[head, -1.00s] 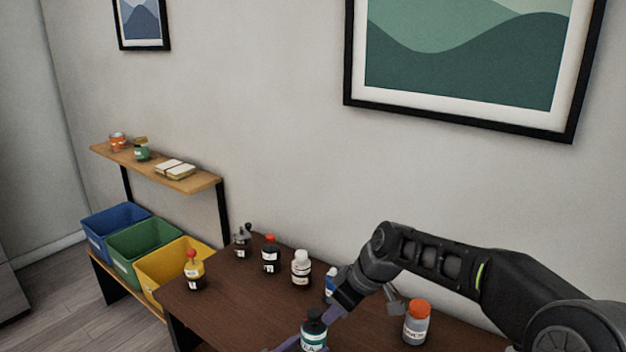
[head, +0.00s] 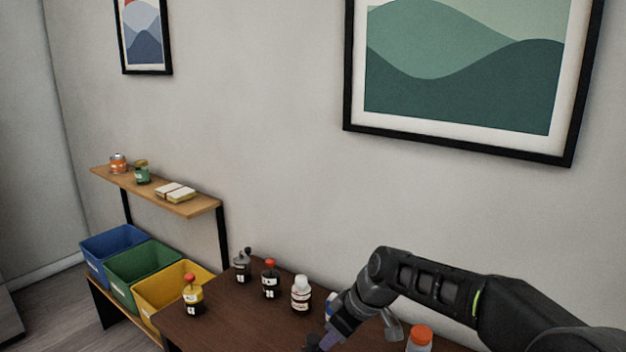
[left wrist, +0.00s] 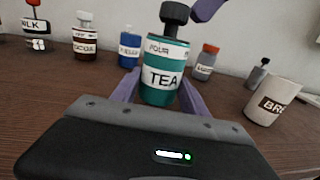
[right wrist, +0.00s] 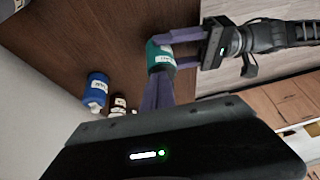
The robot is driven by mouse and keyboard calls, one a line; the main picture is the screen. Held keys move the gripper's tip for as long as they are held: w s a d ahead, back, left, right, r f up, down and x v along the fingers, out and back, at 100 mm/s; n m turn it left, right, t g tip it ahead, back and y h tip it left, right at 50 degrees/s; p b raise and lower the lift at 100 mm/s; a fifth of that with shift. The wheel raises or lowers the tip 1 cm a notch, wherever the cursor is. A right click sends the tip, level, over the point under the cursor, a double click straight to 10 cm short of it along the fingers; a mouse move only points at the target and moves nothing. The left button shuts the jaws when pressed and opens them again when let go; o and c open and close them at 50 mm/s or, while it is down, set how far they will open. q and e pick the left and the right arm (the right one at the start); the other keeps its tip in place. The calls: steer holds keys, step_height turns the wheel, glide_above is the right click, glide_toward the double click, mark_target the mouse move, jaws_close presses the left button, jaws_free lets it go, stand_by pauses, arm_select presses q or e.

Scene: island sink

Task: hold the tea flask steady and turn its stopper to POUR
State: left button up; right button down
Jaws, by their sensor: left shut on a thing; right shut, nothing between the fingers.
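The teal tea flask (left wrist: 163,75) stands upright in the left wrist view, with a TEA label and the word POUR on a band near its top. Its dark stopper (left wrist: 175,13) sits on top. My left gripper (left wrist: 160,88) is shut on the flask's body, one purple finger on each side. My right gripper (left wrist: 207,10) is shut and empty, its purple fingertips close beside the stopper; I cannot tell whether they touch. The right wrist view shows the flask (right wrist: 158,57) beyond the right fingers, which hide the stopper. In the head view the flask's body is below the frame.
A BRO-labelled mug (left wrist: 272,102), a grey orange-capped bottle (left wrist: 206,62), a blue bottle (left wrist: 129,48) and a cocoa bottle (left wrist: 86,42) surround the flask. More bottles stand farther left on the table. Blue, green and yellow bins (head: 172,294) are beyond the table.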

arm_select(q)
steer(key=shift+s+d+r, duration=0.15)
steer(key=shift+s+d, duration=0.1)
steer(key=shift+d, duration=0.1)
arm_select(e)
steer(key=shift+a+r, duration=0.15)
steer(key=shift+a, duration=0.1)
steer(key=shift+s, duration=0.1)
steer(key=shift+s+d, duration=0.2)
steer(key=shift+d, duration=0.1)
arm_select(q)
steer(key=shift+a, duration=0.1)
steer(key=shift+w, duration=0.1)
steer(key=shift+a, duration=0.1)
arm_select(e)
steer(key=r, duration=0.6)
steer(key=shift+w+d, duration=0.2)
steer(key=shift+w, duration=0.05)
